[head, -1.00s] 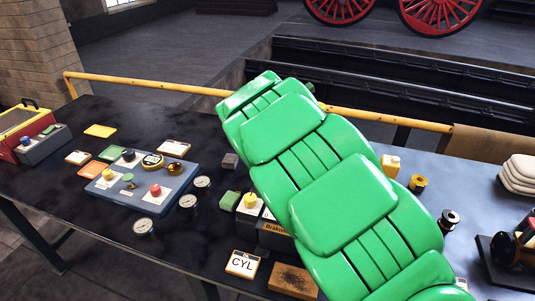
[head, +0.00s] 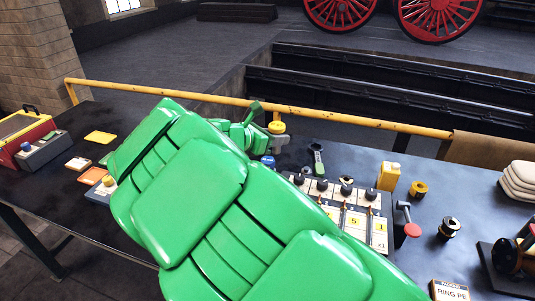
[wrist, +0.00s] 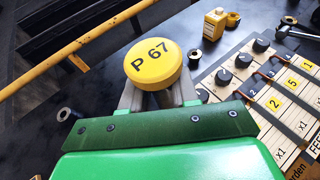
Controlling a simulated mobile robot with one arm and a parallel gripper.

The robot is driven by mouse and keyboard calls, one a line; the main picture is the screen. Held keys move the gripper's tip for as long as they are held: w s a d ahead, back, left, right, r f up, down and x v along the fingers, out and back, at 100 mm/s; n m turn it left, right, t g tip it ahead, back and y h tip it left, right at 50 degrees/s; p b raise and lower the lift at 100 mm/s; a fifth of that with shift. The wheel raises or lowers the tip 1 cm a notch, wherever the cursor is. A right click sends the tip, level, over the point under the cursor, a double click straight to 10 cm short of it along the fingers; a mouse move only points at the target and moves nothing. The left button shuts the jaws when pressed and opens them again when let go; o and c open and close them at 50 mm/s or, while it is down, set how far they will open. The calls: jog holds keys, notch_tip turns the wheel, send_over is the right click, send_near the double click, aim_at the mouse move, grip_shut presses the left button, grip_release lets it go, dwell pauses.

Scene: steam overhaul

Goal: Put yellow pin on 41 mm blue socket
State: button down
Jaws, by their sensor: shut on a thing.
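My gripper (head: 262,133) is shut on a yellow-capped pin (head: 277,127). In the wrist view the pin's round cap (wrist: 153,64) reads "P 67" and sits between the fingertips, hiding much of what lies below it. A small blue piece (head: 267,161) shows just below the pin in the head view; I cannot tell whether it is a socket or its size. The pin appears to be above the table, and I cannot see it touching anything. No 41 mm marking is legible.
A panel with black knobs and numbered yellow tags (head: 345,205) stands right of my arm. A yellow rail (head: 350,118) runs behind the table. My arm hides the middle of the table.

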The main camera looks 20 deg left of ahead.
jog(key=shift+w+a+f, duration=1)
jog(key=shift+w+f, duration=0.45)
jog(key=shift+w, duration=0.4)
jog(key=shift+w+a+f, duration=1.05)
jog(key=shift+w+f, duration=0.45)
jog(key=shift+w, duration=0.35)
jog(key=shift+w+a+f, duration=1)
jog(key=shift+w+f, duration=0.45)
jog(key=shift+w, duration=0.4)
jog(key=shift+f, duration=0.1)
jog(key=shift+w+a+f, duration=0.1)
jog(key=shift+w+f, duration=0.05)
jog(key=shift+f, duration=1.65)
jog(key=c, duration=0.8)
grip_release()
jog(key=shift+f, duration=0.1)
jog(key=shift+c, duration=0.2)
